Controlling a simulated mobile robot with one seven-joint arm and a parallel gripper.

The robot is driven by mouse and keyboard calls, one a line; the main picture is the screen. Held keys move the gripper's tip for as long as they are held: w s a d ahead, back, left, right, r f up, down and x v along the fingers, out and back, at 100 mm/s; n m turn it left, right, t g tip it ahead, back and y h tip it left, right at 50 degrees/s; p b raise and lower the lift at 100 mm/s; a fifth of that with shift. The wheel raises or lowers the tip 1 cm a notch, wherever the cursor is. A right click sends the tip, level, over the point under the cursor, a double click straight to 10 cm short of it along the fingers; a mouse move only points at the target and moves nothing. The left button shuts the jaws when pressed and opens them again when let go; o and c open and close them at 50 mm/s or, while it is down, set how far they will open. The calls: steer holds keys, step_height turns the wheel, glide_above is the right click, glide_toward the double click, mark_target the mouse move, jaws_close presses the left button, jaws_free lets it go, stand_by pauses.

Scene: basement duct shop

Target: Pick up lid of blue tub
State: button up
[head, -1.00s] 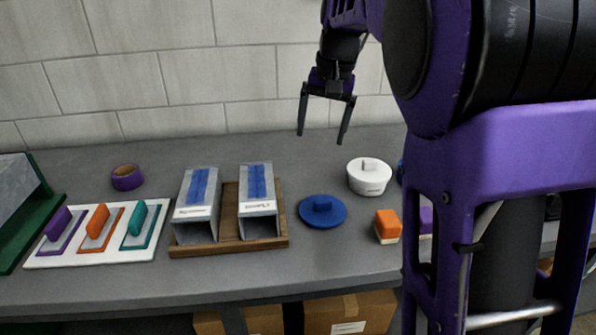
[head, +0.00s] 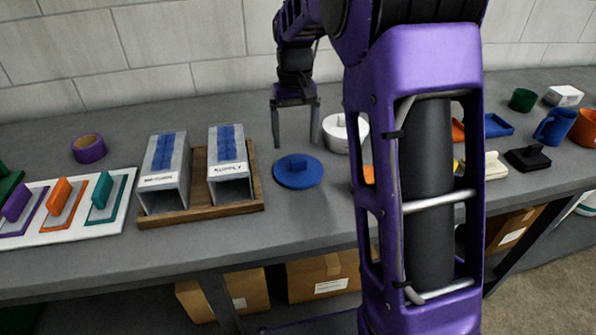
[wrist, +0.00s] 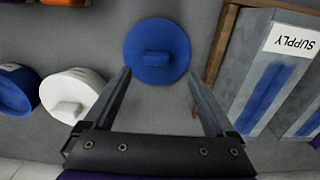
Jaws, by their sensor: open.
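The blue lid (head: 298,171), a flat disc with a block handle, lies on the grey bench right of the wooden tray. In the wrist view the blue lid (wrist: 157,35) lies just beyond my fingertips, roughly centred between them. My gripper (head: 295,143) is open and empty, pointing down above the bench behind the lid and not touching it. Its two fingers also show in the wrist view (wrist: 160,76). A blue round container (wrist: 15,95), which looks like the open blue tub, is at the left edge of the wrist view; my arm seems to hide it in the head view.
A white lidded tub (head: 338,133) stands close to the right of my gripper. Two grey duct pieces with blue strips stand on a wooden tray (head: 257,204) to the left. A purple tape roll (head: 89,149) lies further left. Bare bench surrounds the lid.

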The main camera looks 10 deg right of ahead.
mark_target(298, 160)
steer(key=shift+d+f+b, duration=0.15)
steer(key=shift+f+b, duration=0.2)
steer(key=shift+f, duration=1.2)
steer(key=shift+d+f+b, duration=0.15)
steer(key=shift+f+b, duration=0.15)
steer(key=shift+f, duration=1.2)
steer(key=shift+c, duration=0.3)
